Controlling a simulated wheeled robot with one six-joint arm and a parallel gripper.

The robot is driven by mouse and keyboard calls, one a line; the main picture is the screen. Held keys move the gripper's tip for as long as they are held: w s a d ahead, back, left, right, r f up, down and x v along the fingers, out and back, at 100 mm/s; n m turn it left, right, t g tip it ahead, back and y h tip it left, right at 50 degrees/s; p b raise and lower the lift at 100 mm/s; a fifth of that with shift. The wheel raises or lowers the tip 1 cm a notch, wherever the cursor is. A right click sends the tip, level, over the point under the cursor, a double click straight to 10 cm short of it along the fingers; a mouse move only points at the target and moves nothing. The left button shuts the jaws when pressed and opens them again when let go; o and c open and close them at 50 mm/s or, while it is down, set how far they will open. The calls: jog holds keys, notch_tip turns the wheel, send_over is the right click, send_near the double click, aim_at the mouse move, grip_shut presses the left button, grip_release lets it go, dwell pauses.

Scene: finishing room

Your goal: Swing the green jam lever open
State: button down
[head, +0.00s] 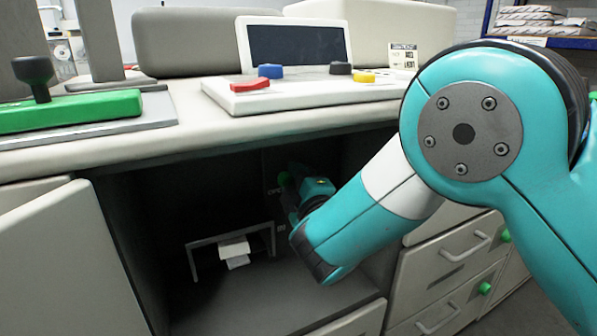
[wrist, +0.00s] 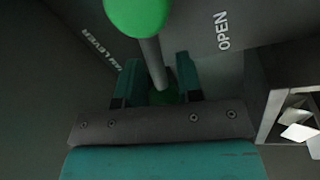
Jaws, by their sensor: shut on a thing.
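The green jam lever (wrist: 154,62) shows in the wrist view as a grey rod with a round green knob at the top of the picture and a green hub lower down. My gripper (wrist: 160,73) has its teal fingers on either side of the rod and is shut on it, between knob and hub. The panel behind reads "JAM LEVER" at left and "OPEN" at right; the rod leans a little left. In the head view my gripper (head: 290,193) is deep inside the dark open compartment, where a bit of green shows; the rest of the lever is hidden.
A grey frame (head: 192,262) with white paper (head: 235,250) stands left of my gripper inside the compartment. An open door (head: 65,260) is at left. Drawers (head: 450,255) are at right. The counter with a control panel (head: 310,92) is above.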

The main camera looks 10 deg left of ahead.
jog(key=shift+s+f+n, duration=0.1)
jog(key=shift+f+n, duration=0.3)
jog(key=shift+n, duration=0.5)
jog(key=shift+f, duration=0.1)
jog(key=c, duration=0.8)
grip_release()
jog(key=shift+a, duration=0.1)
jog(key=b+v, duration=1.6)
jog(key=v, duration=0.1)
jog(key=shift+d, duration=0.3)
